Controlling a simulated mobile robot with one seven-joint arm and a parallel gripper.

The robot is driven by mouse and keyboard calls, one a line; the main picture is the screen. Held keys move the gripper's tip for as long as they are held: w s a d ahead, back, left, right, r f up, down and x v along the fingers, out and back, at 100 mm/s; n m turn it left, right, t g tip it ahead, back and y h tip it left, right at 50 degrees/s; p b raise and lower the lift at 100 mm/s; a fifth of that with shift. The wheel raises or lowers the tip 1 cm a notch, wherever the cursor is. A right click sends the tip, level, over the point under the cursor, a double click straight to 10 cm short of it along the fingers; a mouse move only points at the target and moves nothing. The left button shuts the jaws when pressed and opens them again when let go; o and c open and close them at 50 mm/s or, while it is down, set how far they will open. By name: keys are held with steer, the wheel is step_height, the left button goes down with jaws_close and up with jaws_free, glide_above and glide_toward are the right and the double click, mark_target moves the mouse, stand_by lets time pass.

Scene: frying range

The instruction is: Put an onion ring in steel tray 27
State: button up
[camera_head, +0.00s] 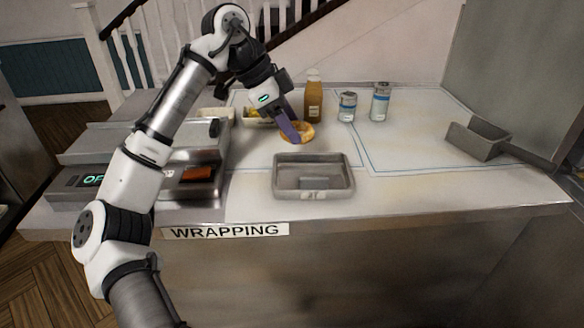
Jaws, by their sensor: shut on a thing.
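A golden-brown onion ring (306,131) is at the fingertips of my gripper (297,137), behind the steel tray. My gripper points down and is shut on the ring; its purple fingers cover part of it. I cannot tell whether the ring touches the counter. The grey steel tray (314,194) sits near the counter's front edge, with a small label on its front that is too small to read. I see no onion ring in it.
A brown sauce bottle (313,100) and two shakers (347,107) (380,102) stand behind. A steel scoop (477,140) lies at right. A steel appliance (190,176) stands at left, near light containers (257,122). The counter right of the tray is clear.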

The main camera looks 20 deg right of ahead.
mark_target(290, 181)
step_height(290, 181, down, 12)
steer(key=shift+r+p, duration=0.2)
steer(key=shift+p, duration=0.2)
steer(key=shift+f, duration=0.1)
steer(key=o, duration=0.5)
steer(key=b+v, duration=0.1)
steer(key=v, duration=1.1)
